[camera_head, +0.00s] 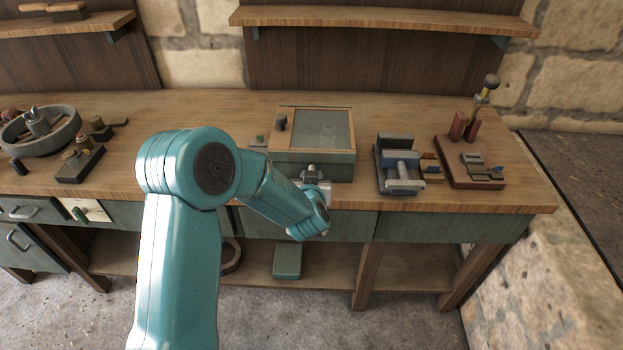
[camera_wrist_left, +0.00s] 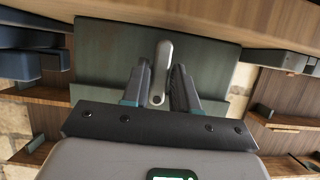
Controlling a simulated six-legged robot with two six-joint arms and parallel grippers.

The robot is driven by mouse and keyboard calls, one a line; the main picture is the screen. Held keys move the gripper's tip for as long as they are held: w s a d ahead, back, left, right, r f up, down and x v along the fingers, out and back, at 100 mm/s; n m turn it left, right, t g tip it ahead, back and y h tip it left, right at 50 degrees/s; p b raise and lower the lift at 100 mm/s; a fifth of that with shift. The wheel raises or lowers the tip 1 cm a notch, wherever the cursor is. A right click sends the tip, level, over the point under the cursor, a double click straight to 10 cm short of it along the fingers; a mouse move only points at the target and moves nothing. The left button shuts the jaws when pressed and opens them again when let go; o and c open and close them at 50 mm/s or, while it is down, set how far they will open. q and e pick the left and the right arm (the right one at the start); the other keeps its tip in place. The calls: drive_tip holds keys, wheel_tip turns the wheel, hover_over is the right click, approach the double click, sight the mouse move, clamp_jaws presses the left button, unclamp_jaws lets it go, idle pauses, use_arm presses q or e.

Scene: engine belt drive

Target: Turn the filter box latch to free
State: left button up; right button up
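The filter box (camera_head: 314,165) is a grey-green box with a wood-framed glass lid, standing on the workbench. Its front face (camera_wrist_left: 112,42) fills the middle of the left wrist view. The latch (camera_wrist_left: 164,60) is a light grey metal lever on that face, lying roughly along the fingers' direction. My left gripper (camera_wrist_left: 162,80) is open, with one finger on each side of the latch; whether either finger touches it is unclear. In the head view my left gripper (camera_head: 315,180) is at the box front, partly hidden by my arm. My right gripper is not in view.
A grey vise-like fixture (camera_head: 400,165) and a brown board with tools (camera_head: 470,165) stand right of the box. A round grey tray (camera_head: 40,135) with parts is at the far left. A small dark knob (camera_head: 281,121) stands on the lid. The bench (camera_head: 190,125) left of the box is mostly clear.

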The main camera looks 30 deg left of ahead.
use_arm(q)
drive_tip(key=shift+o, duration=0.7)
drive_tip(key=shift+s+d+r, duration=0.1)
drive_tip(key=shift+s+d, duration=0.1)
drive_tip(key=shift+s, duration=0.05)
drive_tip(key=v, duration=1.5)
drive_tip(key=shift+s+r+b, duration=0.2)
drive_tip(key=shift+b, duration=0.15)
drive_tip(key=shift+d, duration=0.1)
